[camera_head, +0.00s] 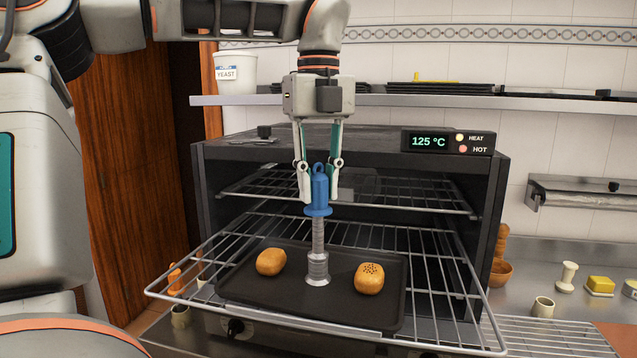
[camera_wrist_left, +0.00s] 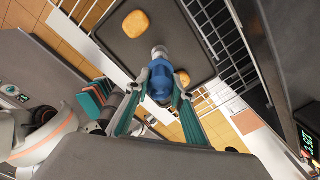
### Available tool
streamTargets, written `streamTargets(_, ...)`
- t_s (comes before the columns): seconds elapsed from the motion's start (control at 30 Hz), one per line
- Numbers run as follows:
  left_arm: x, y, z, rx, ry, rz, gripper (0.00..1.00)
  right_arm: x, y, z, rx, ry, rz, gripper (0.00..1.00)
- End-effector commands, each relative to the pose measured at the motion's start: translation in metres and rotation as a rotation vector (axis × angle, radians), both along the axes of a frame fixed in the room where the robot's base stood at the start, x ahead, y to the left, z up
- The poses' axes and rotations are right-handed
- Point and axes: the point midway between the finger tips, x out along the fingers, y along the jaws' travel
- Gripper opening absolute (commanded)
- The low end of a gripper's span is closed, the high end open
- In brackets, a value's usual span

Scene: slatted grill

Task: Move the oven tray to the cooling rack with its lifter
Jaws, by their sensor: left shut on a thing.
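The dark oven tray (camera_head: 350,308) lies on the pulled-out oven rack, with two brown buns on it. The lifter (camera_head: 317,238) has a blue handle and a grey metal shaft, and stands upright with its foot at the tray's middle; I cannot tell whether it is fastened there. My left gripper (camera_head: 318,190) points down and is shut on the blue handle. In the left wrist view the handle (camera_wrist_left: 161,80) is between the fingers, above the tray (camera_wrist_left: 160,45). The cooling rack (camera_head: 560,335) shows at the lower right. My right gripper is out of view.
The oven (camera_head: 497,190) is open at the front; its display reads 125 °C and HOT is marked beside a red light. An upper rack (camera_head: 420,195) is inside. A shelf (camera_head: 380,98) runs above. Small items, including a yellow block (camera_head: 600,285), stand on the counter at right.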

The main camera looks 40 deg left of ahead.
Motion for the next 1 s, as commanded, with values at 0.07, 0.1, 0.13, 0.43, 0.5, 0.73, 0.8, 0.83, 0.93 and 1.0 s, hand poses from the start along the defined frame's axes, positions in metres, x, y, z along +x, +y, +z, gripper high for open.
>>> streamTargets(0.07,0.0001,0.0001,0.0011,0.001,-0.003,-0.069,0.00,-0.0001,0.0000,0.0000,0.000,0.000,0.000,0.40)
streamTargets(0.1,0.0000,0.0001,0.0010,0.000,-0.002,-0.111,0.00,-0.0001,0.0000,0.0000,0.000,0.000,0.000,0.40)
streamTargets(0.13,0.0000,0.0001,0.0009,0.000,-0.002,-0.141,0.00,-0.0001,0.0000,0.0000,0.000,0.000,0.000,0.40)
streamTargets(0.43,-0.0001,0.0000,0.0007,0.000,-0.003,-0.249,0.00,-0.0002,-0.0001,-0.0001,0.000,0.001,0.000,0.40)
streamTargets(0.5,-0.0001,0.0001,0.0007,0.000,-0.003,-0.248,0.00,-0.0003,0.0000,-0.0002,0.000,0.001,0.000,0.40)
streamTargets(0.73,-0.0002,0.0002,0.0006,0.000,-0.002,-0.364,0.00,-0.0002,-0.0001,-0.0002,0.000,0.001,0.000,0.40)
streamTargets(0.8,-0.0003,0.0003,0.0006,0.000,-0.002,-0.434,0.00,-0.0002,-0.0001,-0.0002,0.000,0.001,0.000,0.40)
streamTargets(0.83,-0.0003,0.0003,0.0005,0.000,-0.002,-0.460,0.00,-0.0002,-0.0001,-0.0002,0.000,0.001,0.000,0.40)
streamTargets(0.93,-0.0004,0.0003,0.0005,0.000,-0.002,-0.517,0.00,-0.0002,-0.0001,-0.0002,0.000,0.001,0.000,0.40)
streamTargets(1.0,-0.0004,0.0004,0.0005,0.000,-0.002,-0.529,0.00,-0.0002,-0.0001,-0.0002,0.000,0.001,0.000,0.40)
